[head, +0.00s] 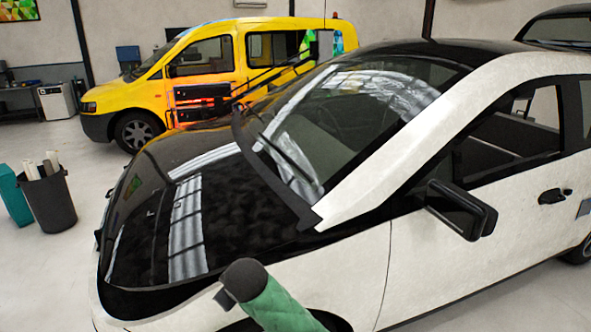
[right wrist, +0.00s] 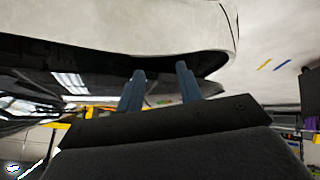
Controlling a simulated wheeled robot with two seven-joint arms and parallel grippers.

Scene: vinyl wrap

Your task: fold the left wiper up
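A dark wiper (head: 288,158) lies along the lower part of the windshield (head: 345,110) of the white car, on the side nearer to me. No wiper is clear there. Neither gripper shows in the head view.
The black hood (head: 165,215) and white side with a black mirror (head: 460,208) fill the head view. A green-sleeved arm part (head: 275,305) of mine is beside the near fender. A yellow van (head: 215,60) stands behind, a dark bin (head: 48,198) at left on open floor.

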